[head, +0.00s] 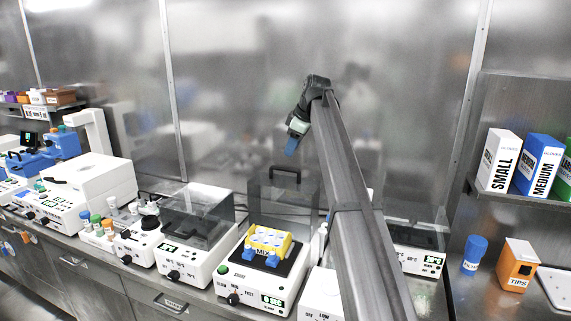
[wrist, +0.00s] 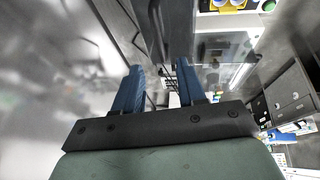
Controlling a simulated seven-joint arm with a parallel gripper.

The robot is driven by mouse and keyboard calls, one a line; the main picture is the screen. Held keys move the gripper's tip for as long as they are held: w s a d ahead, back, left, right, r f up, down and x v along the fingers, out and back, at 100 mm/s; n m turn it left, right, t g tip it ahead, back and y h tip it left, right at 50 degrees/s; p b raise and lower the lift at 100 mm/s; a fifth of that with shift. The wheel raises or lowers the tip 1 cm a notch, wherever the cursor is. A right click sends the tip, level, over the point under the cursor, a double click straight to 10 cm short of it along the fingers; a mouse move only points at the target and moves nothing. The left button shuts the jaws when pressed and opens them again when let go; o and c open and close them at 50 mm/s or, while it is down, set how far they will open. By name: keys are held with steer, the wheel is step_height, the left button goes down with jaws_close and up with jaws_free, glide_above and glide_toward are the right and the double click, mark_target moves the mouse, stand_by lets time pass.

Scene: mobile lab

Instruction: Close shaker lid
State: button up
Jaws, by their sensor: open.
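The shaker (head: 243,284) is a white box with a dark top plate, a knob and a small display on its front. Its lid (head: 262,196), a clear smoky cover with a dark handle (head: 286,170) near its top, stands raised at the back of the shaker. A yellow rack (head: 284,247) with round wells and blue parts sits on the plate. My gripper (head: 292,147) is above the raised lid, apart from the handle in the head view. Its blue fingers are apart and empty in the wrist view (wrist: 159,84). The yellow rack shows at that view's top edge.
A white device with a smoky cover (head: 197,215) stands left of the shaker. Another device (head: 419,262) stands to the right, partly behind my arm. A metal wall (head: 235,90) rises behind the bench. An orange tips box (head: 516,266) and glove boxes (head: 499,160) are at right.

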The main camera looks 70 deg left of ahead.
mark_target(286, 169)
steer(key=x, duration=0.7)
steer(key=shift+a+f, duration=0.15)
steer(key=shift+f, duration=0.15)
jaws_close()
stand_by(0.4)
